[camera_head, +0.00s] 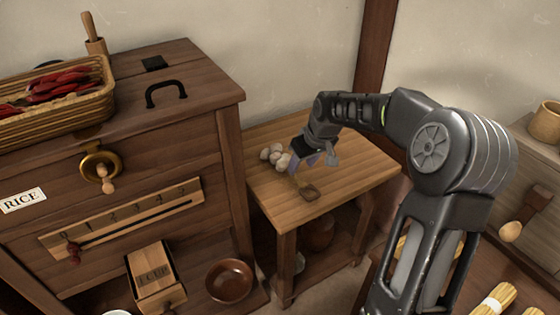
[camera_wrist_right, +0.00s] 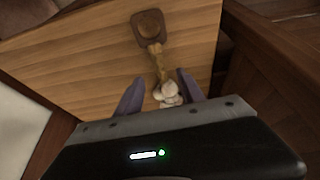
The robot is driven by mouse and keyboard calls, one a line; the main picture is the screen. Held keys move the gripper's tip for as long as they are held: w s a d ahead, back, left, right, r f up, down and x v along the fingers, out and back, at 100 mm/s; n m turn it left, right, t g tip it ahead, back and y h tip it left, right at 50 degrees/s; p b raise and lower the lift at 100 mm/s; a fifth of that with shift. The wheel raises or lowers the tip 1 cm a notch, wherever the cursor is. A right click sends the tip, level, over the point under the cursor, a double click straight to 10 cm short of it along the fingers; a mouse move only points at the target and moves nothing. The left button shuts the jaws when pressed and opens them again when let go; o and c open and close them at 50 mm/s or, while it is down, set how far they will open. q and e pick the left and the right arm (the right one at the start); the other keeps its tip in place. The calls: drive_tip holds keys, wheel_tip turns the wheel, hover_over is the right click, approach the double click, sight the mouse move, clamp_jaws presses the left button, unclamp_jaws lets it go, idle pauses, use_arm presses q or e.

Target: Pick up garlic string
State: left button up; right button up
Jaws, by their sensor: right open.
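The garlic string lies on the small wooden table (camera_head: 350,172). Its white bulbs (camera_head: 275,156) are at the table's back left, and a tan braid runs from them to a brown end piece (camera_head: 309,192). In the right wrist view the bulbs (camera_wrist_right: 168,94) sit between the fingers, with the braid (camera_wrist_right: 157,62) running away from me. My right gripper (camera_head: 303,160) is open over the garlic string, its purple fingers on either side of it; it also shows in the right wrist view (camera_wrist_right: 160,78). The hand partly hides the string in the head view. My left gripper is out of view.
A tall wooden chest (camera_head: 190,130) stands close at the table's left, with a basket of red chillies (camera_head: 55,95) on top. A brown bowl (camera_head: 229,281) is below. The table's right half is clear. Straw bundles (camera_head: 497,298) lie at lower right.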

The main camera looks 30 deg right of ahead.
sight(296, 175)
drive_tip(key=shift+w+f, duration=0.25)
drive_tip(key=shift+f, duration=0.3)
drive_tip(key=shift+f, duration=0.1)
drive_tip(key=b+x, duration=0.1)
drive_tip(key=x, duration=0.4)
drive_tip(key=shift+c, duration=0.3)
clamp_jaws()
idle(0.3)
